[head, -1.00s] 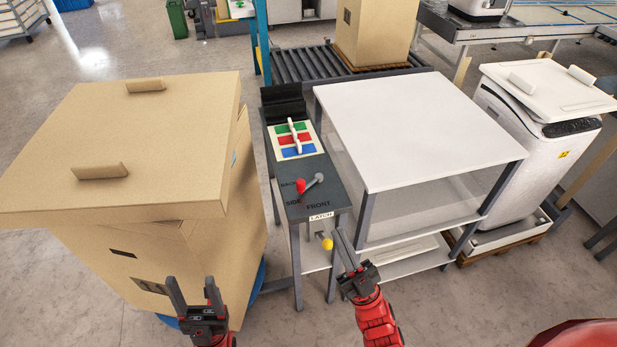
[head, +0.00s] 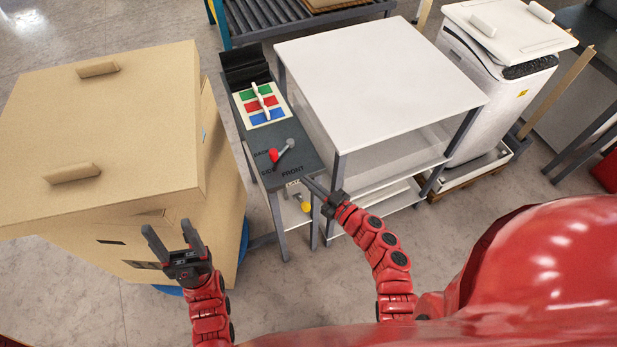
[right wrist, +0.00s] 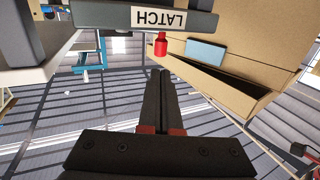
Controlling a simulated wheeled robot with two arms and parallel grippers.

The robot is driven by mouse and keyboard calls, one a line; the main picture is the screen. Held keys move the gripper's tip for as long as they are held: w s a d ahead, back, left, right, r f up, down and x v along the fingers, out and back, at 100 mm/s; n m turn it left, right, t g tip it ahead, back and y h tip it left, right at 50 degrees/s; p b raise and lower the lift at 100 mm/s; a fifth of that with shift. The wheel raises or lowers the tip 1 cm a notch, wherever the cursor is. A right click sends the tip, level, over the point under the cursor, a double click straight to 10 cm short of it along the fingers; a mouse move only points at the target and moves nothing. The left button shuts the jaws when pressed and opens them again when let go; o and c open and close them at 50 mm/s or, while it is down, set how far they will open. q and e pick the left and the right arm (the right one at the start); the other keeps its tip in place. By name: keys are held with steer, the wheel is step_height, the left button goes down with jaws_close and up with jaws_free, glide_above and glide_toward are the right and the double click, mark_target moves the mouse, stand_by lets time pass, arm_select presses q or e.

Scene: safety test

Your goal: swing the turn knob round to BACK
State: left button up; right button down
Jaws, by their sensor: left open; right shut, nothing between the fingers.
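The turn knob is a grey lever with a red end (head: 273,155) on top of the narrow dark stand (head: 262,138). Its red end lies beside the BACK label; SIDE and FRONT are printed nearer the stand's front edge. In the right wrist view, which is upside down, a red piece (right wrist: 160,44) shows past the LATCH plate (right wrist: 159,18). My right gripper (head: 304,180) is shut and empty at the stand's front right corner, apart from the red end. A yellow ball (head: 306,207) hangs below the front edge. My left gripper (head: 168,229) is open and empty in front of the cardboard box.
The large lidded cardboard box (head: 130,125) stands left of the stand. A white-topped table (head: 375,75) stands close on the right. A panel with coloured squares (head: 262,104) and a white handle is further back on the stand. Bare floor lies in front.

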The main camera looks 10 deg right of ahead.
mark_target(276, 157)
steer(key=x, duration=1)
steer(key=shift+w+a+p, duration=0.2)
steer(key=shift+w+p, duration=0.1)
steer(key=shift+a+m+t+h, duration=0.25)
steer(key=shift+m+t+h, duration=0.05)
steer(key=shift+h, duration=0.1)
